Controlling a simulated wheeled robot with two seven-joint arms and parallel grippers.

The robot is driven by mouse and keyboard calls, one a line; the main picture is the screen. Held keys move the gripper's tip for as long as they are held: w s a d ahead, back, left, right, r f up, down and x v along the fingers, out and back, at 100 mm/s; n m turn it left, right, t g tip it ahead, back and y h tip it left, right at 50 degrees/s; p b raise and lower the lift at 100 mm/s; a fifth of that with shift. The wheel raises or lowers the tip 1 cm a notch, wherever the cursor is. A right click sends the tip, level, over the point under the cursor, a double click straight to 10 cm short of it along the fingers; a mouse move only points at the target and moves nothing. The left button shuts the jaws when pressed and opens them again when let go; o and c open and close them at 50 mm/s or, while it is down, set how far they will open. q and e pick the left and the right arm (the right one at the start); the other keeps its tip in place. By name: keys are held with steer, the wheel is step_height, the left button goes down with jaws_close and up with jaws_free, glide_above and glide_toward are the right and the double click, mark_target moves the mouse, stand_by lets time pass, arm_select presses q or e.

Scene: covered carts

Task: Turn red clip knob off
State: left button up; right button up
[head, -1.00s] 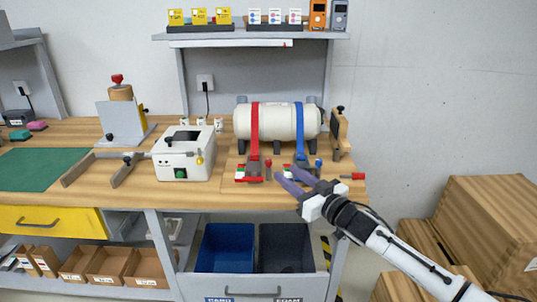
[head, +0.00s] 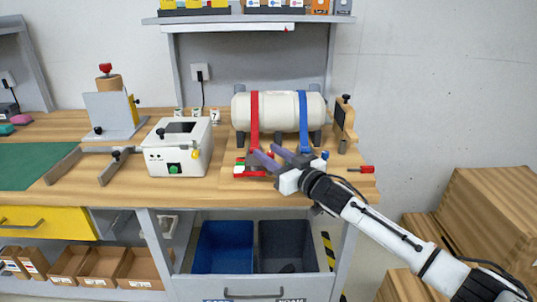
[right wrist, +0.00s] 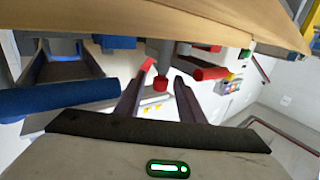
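A white tank (head: 278,112) lies on its side on the wooden bench. A red strap (head: 254,120) and a blue strap (head: 303,122) go around it. The red clip (head: 243,171) is at the foot of the red strap, partly hidden by my right gripper (head: 267,154). My right gripper is open and its purple fingers point at the red clip area. In the right wrist view a small red knob (right wrist: 160,82) shows between the fingertips of my right gripper (right wrist: 157,92); I cannot tell whether they touch it. My left gripper is not in view.
A blue knob (head: 324,155) stands beside my right gripper, and a red-handled piece (head: 362,169) is at the bench's right end. A white box (head: 178,150) with a green button stands to the left. Blue bin (head: 223,247) and grey bin (head: 285,247) sit below.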

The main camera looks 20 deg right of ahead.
steer(key=shift+c, duration=0.4)
jaws_close()
steer(key=shift+s+a+m+h+b, duration=0.1)
steer(key=shift+a+m+h+b, duration=0.2)
steer(key=shift+h+b, duration=0.15)
steer(key=shift+m+t+h+b, duration=0.5)
steer(key=shift+m+h+b, duration=0.2)
steer(key=shift+h, duration=0.15)
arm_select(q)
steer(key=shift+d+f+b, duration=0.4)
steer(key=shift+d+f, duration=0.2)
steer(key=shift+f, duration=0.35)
arm_select(e)
steer(key=shift+d+r+m+h, duration=0.2)
steer(key=shift+m+h, duration=0.3)
steer(key=shift+h, duration=0.5)
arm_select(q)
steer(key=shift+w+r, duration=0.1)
arm_select(e)
steer(key=shift+c, duration=0.6)
jaws_free()
steer(key=shift+o, duration=1)
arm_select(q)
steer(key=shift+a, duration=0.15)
arm_select(e)
steer(key=shift+f, duration=0.1)
